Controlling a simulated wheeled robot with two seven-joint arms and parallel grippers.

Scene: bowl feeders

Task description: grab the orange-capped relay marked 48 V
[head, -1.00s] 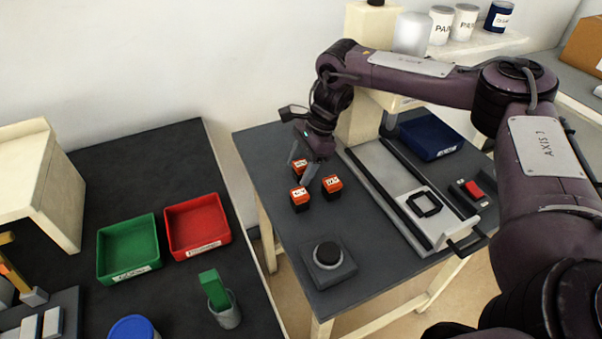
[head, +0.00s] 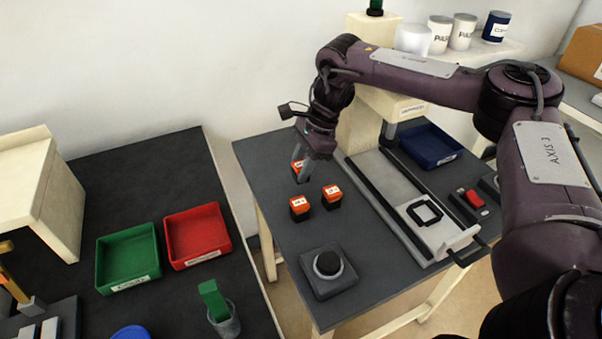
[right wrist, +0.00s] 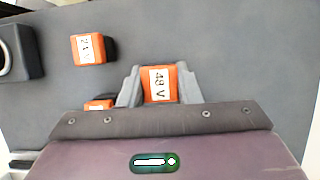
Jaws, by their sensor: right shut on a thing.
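The orange-capped relay marked 48 V (right wrist: 158,84) is between the fingers of my right gripper (right wrist: 160,88), which is shut on it in the right wrist view. In the head view this relay (head: 297,166) is partly hidden behind the right gripper (head: 302,168). A second orange-capped relay, marked 24 V (right wrist: 88,49), stands apart from it. A third orange-capped relay (right wrist: 98,105) shows only in part beside the gripper, its label hidden. In the head view the two other relays (head: 299,208) and (head: 332,197) stand in front of the gripper. My left gripper is not in view.
A slide fixture (head: 430,232) and a blue tray (head: 430,146) lie to the right. Green (head: 128,280) and red (head: 197,258) trays sit on the dark left table.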

